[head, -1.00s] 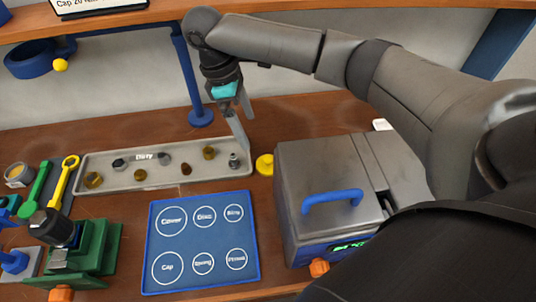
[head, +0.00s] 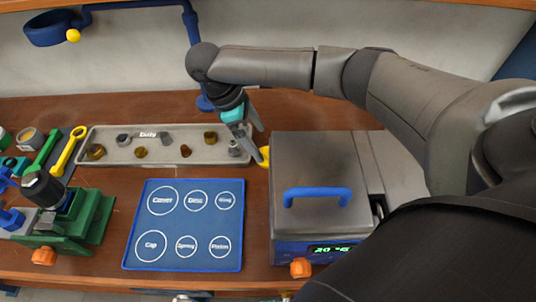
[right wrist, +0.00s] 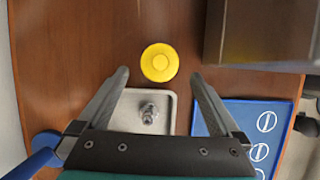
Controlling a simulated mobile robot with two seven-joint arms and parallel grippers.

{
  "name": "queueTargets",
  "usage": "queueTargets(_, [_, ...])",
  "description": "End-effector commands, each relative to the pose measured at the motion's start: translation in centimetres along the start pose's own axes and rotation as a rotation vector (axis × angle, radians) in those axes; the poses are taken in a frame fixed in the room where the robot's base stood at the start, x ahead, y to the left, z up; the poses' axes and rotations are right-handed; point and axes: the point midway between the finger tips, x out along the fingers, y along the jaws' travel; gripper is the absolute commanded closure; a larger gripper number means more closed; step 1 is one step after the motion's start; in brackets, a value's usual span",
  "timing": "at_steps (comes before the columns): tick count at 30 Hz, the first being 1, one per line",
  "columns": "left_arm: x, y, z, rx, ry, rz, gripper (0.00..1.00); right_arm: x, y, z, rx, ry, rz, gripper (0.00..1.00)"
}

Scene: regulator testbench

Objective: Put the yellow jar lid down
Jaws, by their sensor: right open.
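The yellow jar lid (head: 264,156) lies on the brown bench, between the grey tray and the metal box; in the head view my right gripper partly covers it. In the right wrist view the lid (right wrist: 160,62) is round with a raised centre and lies just beyond the gap between my fingertips. My right gripper (head: 259,146) is open and empty, pointing down over the lid; both spread fingers (right wrist: 159,76) show in the wrist view, apart from the lid. My left gripper is not in view.
The grey tray (head: 115,159) holds several small metal parts. The metal box (head: 312,165) with a blue handle stands close right of the lid. A blue mat (head: 172,226) with labelled circles is empty. Green and yellow wrenches (head: 66,152) lie at the left.

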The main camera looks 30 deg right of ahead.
Motion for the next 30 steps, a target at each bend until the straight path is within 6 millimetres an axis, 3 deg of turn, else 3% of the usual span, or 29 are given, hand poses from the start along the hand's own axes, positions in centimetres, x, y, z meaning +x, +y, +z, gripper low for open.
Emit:
queueTargets(12, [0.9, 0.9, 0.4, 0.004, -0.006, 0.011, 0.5, 5.1, 0.0, 0.6, 0.0, -0.002, 0.0, 0.0])
queueTargets(21, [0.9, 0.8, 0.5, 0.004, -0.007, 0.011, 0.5, 5.3, 0.0, 0.6, 0.0, -0.001, 0.0, 0.01])
queueTargets(30, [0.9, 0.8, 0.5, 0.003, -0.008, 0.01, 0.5, 5.3, 0.0, 0.6, 0.0, 0.0, 0.0, 0.35])
